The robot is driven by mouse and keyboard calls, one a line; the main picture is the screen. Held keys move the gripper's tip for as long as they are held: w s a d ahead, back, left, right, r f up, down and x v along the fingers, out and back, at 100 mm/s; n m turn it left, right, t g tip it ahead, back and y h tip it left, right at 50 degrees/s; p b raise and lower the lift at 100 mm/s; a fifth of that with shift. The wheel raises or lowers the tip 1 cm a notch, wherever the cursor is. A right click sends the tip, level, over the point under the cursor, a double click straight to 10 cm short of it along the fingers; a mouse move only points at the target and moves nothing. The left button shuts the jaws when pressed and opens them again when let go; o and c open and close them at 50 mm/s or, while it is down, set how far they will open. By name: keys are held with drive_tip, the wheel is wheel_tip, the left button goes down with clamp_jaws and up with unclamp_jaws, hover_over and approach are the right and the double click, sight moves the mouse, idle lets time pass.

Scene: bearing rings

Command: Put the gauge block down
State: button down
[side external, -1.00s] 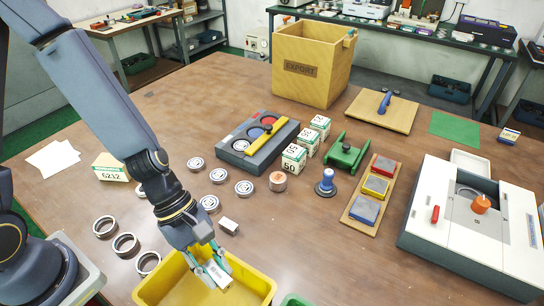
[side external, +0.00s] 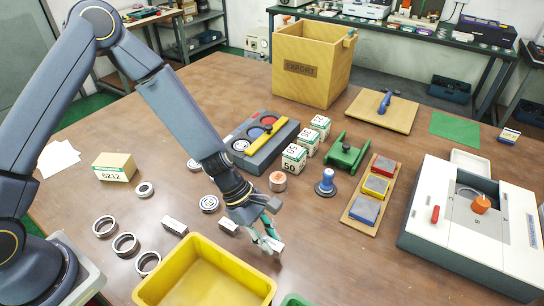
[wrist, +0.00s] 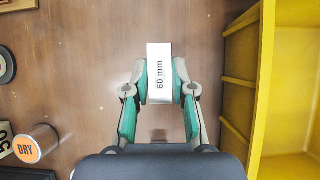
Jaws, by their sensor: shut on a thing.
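My gripper (side external: 266,240) is shut on a pale gauge block (side external: 277,247), beyond the yellow bin's right rear corner in the side view. In the wrist view the block is marked "60 mm" (wrist: 160,74) and sits between the green-padded fingertips (wrist: 160,90). It is over bare brown tabletop (side external: 330,265), low down; I cannot tell whether it touches. Two other pale blocks lie on the table, one at the left (side external: 174,226) and one just left of my gripper (side external: 228,226).
The yellow bin (side external: 165,270) stands close by, its wall (wrist: 241,80) at right in the wrist view. An orange-topped "DRY" pot (wrist: 37,144), blue-handled stamp (side external: 326,184) and colour-block board (side external: 353,222) stand beyond. Bearing rings (side external: 124,244) lie left. Table right of my gripper is clear.

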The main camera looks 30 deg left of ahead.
sight(272, 246)
drive_tip(key=shift+w+d+f, duration=0.15)
drive_tip(key=shift+w+f, duration=0.05)
drive_tip(key=shift+f, duration=0.1)
drive_tip(key=shift+w+d+f, duration=0.1)
drive_tip(key=shift+w+f, duration=0.1)
drive_tip(key=shift+f, duration=1.5)
drive_tip(key=shift+f, duration=0.2)
drive_tip(key=c, duration=1)
unclamp_jaws()
drive_tip(key=shift+o, duration=0.2)
